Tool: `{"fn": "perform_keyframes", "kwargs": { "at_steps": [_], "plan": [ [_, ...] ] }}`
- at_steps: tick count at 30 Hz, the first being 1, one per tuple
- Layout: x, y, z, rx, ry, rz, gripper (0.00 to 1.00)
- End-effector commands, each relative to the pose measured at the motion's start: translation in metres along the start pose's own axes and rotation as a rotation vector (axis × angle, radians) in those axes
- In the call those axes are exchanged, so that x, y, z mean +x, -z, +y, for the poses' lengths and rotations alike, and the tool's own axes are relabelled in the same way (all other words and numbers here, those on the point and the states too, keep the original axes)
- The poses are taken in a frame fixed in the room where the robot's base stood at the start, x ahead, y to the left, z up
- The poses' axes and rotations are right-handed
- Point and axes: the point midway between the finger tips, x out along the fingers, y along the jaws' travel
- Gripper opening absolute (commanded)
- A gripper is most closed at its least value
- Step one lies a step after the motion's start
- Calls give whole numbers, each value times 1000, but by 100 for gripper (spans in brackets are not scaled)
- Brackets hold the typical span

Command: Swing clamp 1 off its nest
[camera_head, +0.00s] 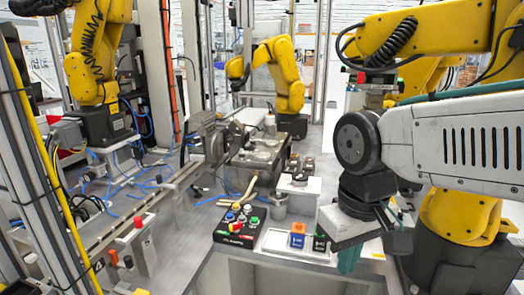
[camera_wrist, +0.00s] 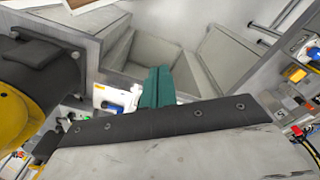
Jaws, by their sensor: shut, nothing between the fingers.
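My gripper (camera_head: 348,262) hangs at the front right of the bench in the head view, its teal fingers pointing down. In the wrist view the teal fingers (camera_wrist: 158,90) lie together with nothing between them. A grey metal fixture (camera_head: 262,152) stands in the middle of the bench, well behind and left of my gripper. A white plate with a small round dark part (camera_head: 300,181) is at its front right. No label marks clamp 1, and I cannot tell which part is the clamp or its nest. My gripper touches none of these parts.
A black button box (camera_head: 240,226) sits at the front of the bench. A yellow arm (camera_head: 464,215) stands at right.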

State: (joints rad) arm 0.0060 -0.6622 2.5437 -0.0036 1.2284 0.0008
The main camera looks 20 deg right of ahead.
Motion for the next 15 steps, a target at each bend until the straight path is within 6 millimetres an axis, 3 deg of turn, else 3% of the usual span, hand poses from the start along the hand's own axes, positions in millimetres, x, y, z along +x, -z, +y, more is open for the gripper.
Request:
{"fn": "perform_keyframes", "kwargs": {
  "at_steps": [8,15],
  "plan": [
    [-6,81,11,7,-42,-62,0],
    [-6,177,26,51,-100,-28,0]
  ]
}}
